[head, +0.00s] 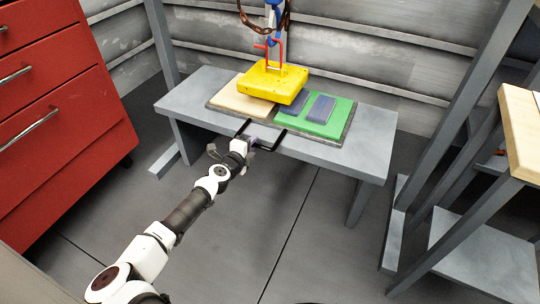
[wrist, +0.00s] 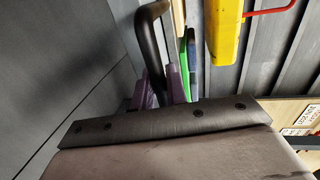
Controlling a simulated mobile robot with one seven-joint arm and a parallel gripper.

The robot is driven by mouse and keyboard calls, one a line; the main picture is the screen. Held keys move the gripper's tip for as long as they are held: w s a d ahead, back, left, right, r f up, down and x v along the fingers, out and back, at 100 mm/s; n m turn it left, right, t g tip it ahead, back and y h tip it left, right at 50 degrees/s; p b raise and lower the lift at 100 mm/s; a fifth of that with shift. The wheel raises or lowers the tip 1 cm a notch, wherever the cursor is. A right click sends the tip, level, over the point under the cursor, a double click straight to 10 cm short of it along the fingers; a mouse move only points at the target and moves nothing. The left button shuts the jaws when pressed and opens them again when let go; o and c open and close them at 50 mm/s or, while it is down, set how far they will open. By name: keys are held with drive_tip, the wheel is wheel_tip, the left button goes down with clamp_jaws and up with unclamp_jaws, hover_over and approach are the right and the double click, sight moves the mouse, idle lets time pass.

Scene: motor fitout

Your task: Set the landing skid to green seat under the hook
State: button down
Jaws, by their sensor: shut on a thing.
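The landing skid (head: 346,128) is a flat dark-edged tray on a grey bench. Its left part is a cream seat (head: 228,98), its right part a green seat (head: 338,128) with blue-grey pads. A yellow block (head: 272,80) hangs by a red frame below the blue hook (head: 275,12). In the picture it covers the back of the cream seat and the left edge of the green seat; its height above them is unclear. My gripper (head: 254,143) is shut on the skid's black handle (head: 279,142), at the bench's front edge. Purple fingertips flank the handle (wrist: 153,40) in the wrist view.
A red drawer cabinet (head: 60,130) stands at left. A grey frame and wood-topped table (head: 522,130) stand at right. The front floor is clear.

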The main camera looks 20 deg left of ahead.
drive_tip(key=a+b, duration=0.1)
drive_tip(key=a, duration=0.4)
drive_tip(key=a+b, duration=0.2)
drive_tip(key=a, duration=0.4)
drive_tip(key=a+b, duration=0.2)
drive_tip(key=a, duration=0.3)
drive_tip(key=shift+w+a+f, duration=0.1)
drive_tip(key=shift+w+a, duration=0.2)
drive_tip(key=shift+a+b, duration=0.4)
drive_tip(key=shift+a, duration=0.15)
drive_tip(key=shift+a+r, duration=0.1)
drive_tip(key=shift+r, duration=0.1)
drive_tip(key=c, duration=1.5)
unclamp_jaws()
drive_tip(key=shift+f, duration=0.1)
drive_tip(key=shift+s, duration=0.1)
drive_tip(key=shift+p+v, duration=6.25)
drive_tip(key=shift+v, duration=0.55)
